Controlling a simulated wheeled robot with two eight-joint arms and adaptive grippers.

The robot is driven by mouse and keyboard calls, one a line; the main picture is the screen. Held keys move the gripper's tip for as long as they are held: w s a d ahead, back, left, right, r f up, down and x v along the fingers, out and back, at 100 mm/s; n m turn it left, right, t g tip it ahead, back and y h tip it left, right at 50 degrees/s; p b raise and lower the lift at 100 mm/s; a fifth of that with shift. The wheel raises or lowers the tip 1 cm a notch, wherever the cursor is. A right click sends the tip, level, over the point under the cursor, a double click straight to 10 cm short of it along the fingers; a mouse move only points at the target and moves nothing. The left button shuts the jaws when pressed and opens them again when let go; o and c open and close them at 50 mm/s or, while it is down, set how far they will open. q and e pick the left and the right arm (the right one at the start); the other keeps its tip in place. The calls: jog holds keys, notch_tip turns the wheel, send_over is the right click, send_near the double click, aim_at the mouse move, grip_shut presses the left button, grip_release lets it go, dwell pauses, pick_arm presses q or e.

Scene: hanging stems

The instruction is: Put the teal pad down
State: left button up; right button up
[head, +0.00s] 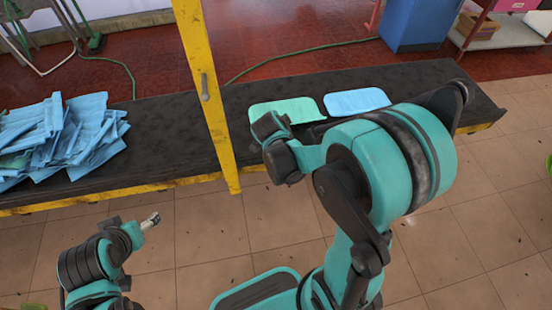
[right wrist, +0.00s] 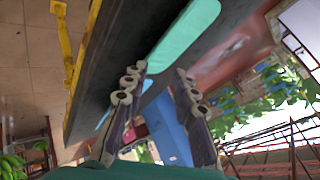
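The teal pad (head: 284,110) lies flat on the black belt (head: 170,125), left of a light blue pad (head: 357,102). My right arm covers part of its lower edge in the head view. In the right wrist view the teal pad (right wrist: 185,42) lies beyond the fingertips, close to the left finger in the picture. My right gripper (right wrist: 160,72) is open, its two fingers apart with nothing held between them. Its fingers cannot be made out in the head view. My left gripper (head: 151,221) is low, in front of the belt; its finger opening is too small to tell.
A heap of light blue pads (head: 60,135) lies on the belt's left part. A yellow post (head: 205,95) stands between heap and teal pad. A blue bin (head: 415,22) stands behind the belt. Bare belt shows between the heap and the post.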

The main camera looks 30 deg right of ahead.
jog(key=s+a+r+n+y, duration=0.2)
jog(key=s+a+n, duration=0.3)
jog(key=s+n, duration=0.3)
jog(key=s+a+r+n+y, duration=0.3)
jog(key=s+a+r+n, duration=0.2)
jog(key=s+n, duration=0.4)
jog(key=shift+s+a+r, duration=0.15)
jog(key=shift+s+a, duration=0.4)
jog(key=shift+s, duration=0.4)
